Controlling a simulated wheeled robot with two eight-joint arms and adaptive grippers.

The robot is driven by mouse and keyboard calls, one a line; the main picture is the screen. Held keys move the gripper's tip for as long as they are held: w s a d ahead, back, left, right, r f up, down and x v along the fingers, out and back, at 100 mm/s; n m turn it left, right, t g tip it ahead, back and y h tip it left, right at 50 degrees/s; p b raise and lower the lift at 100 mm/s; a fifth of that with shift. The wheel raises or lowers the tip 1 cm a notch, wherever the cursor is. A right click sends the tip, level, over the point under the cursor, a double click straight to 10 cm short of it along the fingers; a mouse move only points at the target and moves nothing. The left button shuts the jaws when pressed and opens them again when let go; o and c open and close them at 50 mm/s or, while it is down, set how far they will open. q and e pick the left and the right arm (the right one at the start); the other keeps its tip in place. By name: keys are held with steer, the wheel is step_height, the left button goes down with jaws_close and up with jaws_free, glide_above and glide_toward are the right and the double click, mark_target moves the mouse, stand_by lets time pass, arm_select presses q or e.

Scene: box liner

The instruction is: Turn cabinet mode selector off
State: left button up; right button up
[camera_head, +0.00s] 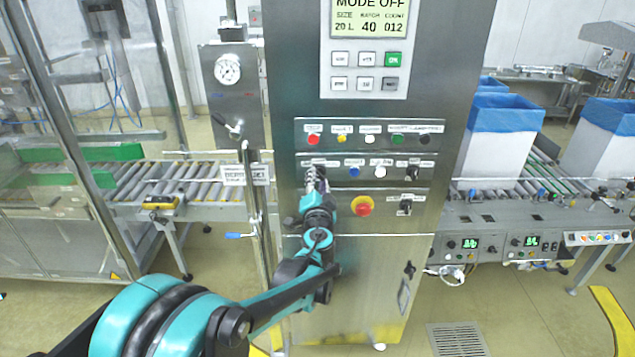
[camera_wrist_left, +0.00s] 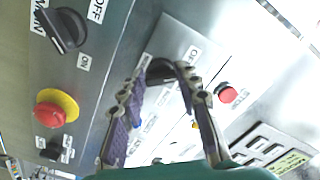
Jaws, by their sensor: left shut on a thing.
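The steel control cabinet (camera_head: 375,265) stands in the middle of the head view. Its display (camera_head: 370,18) reads "MODE OFF". The mode selector, a black knob (camera_wrist_left: 160,70), is at the left end of the second control row. My left gripper (camera_head: 316,174) reaches it from below and hides most of it in the head view. In the left wrist view my left gripper (camera_wrist_left: 164,74) has its fingertips on both sides of the knob, shut on it. The knob's exact pointing angle is hard to tell. My right gripper is not in view.
A red emergency button on a yellow ring (camera_head: 362,206) and a black rotary switch (camera_head: 405,206) sit just below right. A blue button (camera_head: 354,172) is close to the right of the gripper. A gauge post (camera_head: 228,70) stands to the left.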

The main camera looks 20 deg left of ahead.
arm_select(q)
steer(key=shift+n, duration=0.6)
steer(key=o, duration=1.1)
steer(key=v, duration=1.2)
